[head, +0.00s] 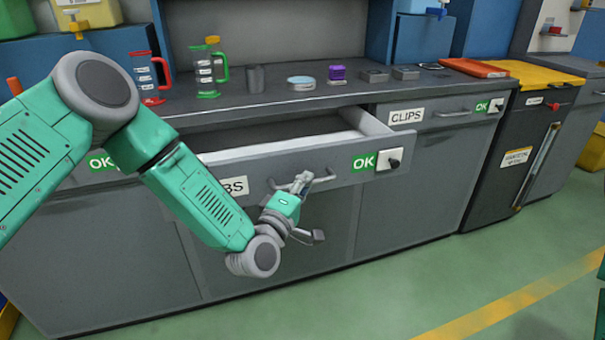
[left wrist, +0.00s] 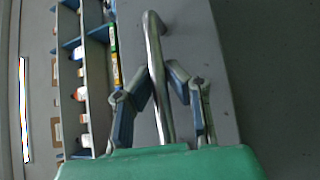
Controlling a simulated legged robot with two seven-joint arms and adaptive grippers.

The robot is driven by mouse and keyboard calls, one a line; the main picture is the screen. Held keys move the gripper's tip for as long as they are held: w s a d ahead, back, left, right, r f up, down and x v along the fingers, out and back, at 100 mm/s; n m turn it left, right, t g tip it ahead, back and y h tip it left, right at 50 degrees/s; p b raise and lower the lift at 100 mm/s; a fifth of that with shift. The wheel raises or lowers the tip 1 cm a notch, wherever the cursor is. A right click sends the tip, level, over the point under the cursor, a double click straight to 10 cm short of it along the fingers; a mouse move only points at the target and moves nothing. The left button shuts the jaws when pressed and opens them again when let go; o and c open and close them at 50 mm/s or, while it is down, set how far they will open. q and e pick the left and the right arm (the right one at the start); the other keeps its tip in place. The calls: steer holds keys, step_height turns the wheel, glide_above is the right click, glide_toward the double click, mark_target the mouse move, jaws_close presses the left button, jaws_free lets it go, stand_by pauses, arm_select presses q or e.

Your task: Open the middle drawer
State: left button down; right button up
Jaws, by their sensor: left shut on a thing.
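The middle drawer (head: 335,170) is pulled out from the grey counter, and its pale inside shows in the head view. Its front carries a partly hidden label ending in "BS", a green OK tag and a lock plate. My left gripper (head: 300,182) is at the metal bar handle (head: 273,184) on this front. In the left wrist view, the bar handle (left wrist: 153,45) runs between the two fingers of my left gripper (left wrist: 158,78), which is shut on it. My right gripper is not in view.
The counter top (head: 270,107) holds a red-handled jug (head: 147,77), a green-handled jug (head: 206,75), a grey cup (head: 256,79) and small boxes. The CLIPS drawer (head: 430,114) at right is closed. The green floor (head: 400,290) in front is clear.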

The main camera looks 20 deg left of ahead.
arm_select(q)
steer(key=shift+s+d+f, duration=0.15)
steer(key=shift+s+d, duration=0.2)
steer(key=shift+s, duration=0.25)
steer(key=shift+s+d+f, duration=0.1)
steer(key=shift+s+d, duration=0.2)
steer(key=shift+s, duration=0.25)
steer(key=c, duration=1.6)
jaws_free()
steer(key=shift+o, duration=0.2)
steer(key=shift+w, duration=0.15)
steer(key=shift+r, duration=0.1)
steer(key=v, duration=1.2)
